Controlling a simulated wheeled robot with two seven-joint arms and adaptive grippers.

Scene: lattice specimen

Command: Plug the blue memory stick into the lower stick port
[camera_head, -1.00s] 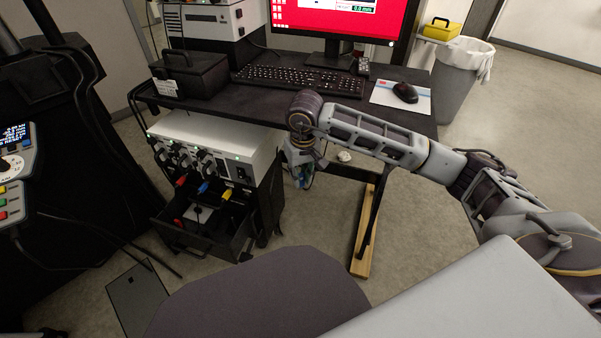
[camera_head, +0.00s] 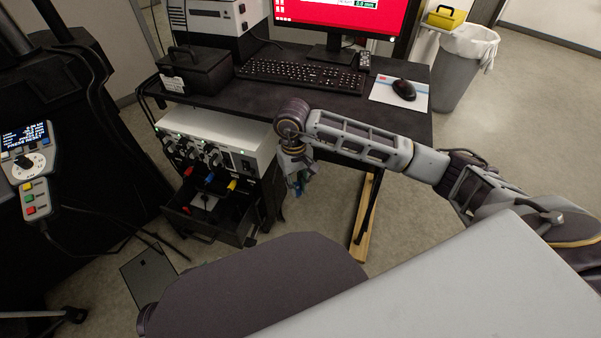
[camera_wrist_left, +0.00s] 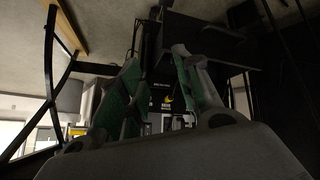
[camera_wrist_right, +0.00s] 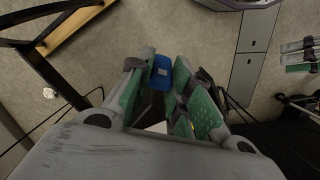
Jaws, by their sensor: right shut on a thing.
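The blue memory stick (camera_wrist_right: 162,72) is between the green-padded fingers of my right gripper (camera_wrist_right: 159,82), which is shut on it, its end showing at the fingertips. In the head view my right gripper (camera_head: 297,178) points down beside the right side of the silver-topped unit (camera_head: 218,138), below desk level. The lower stick port cannot be made out in any view. My left gripper (camera_wrist_left: 155,68) shows in its own wrist view, open and empty, with a dark panel carrying small labels beyond it. It does not show in the head view.
A wooden foot (camera_head: 364,222) of the desk stands to the right. A pendant (camera_head: 30,165) is at left.

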